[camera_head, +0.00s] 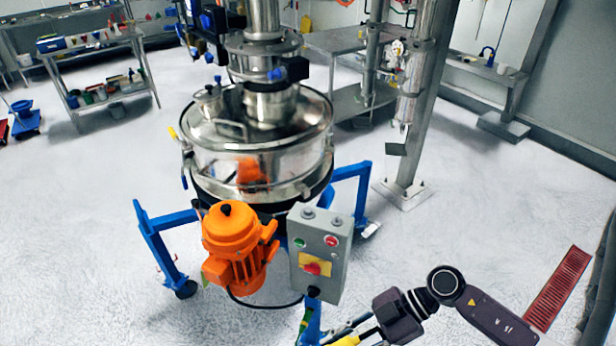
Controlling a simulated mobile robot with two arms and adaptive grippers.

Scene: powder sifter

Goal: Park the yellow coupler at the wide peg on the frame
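The blue frame (155,235) carries the steel sifter; I cannot make out the wide peg on it. My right gripper (347,333) comes in from the right and sits at the bottom edge, just right of the frame's near blue leg (313,325). A yellow piece (346,341), apparently the yellow coupler, shows between its fingertips. The fingers look closed on it, but the picture's bottom edge cuts off its lower part. My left gripper is not in view.
A grey control box (320,255) and an orange motor (238,245) stand out at the sifter's front, just above the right gripper. A black cable (262,304) loops below them. A steel post (415,130) stands behind at right.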

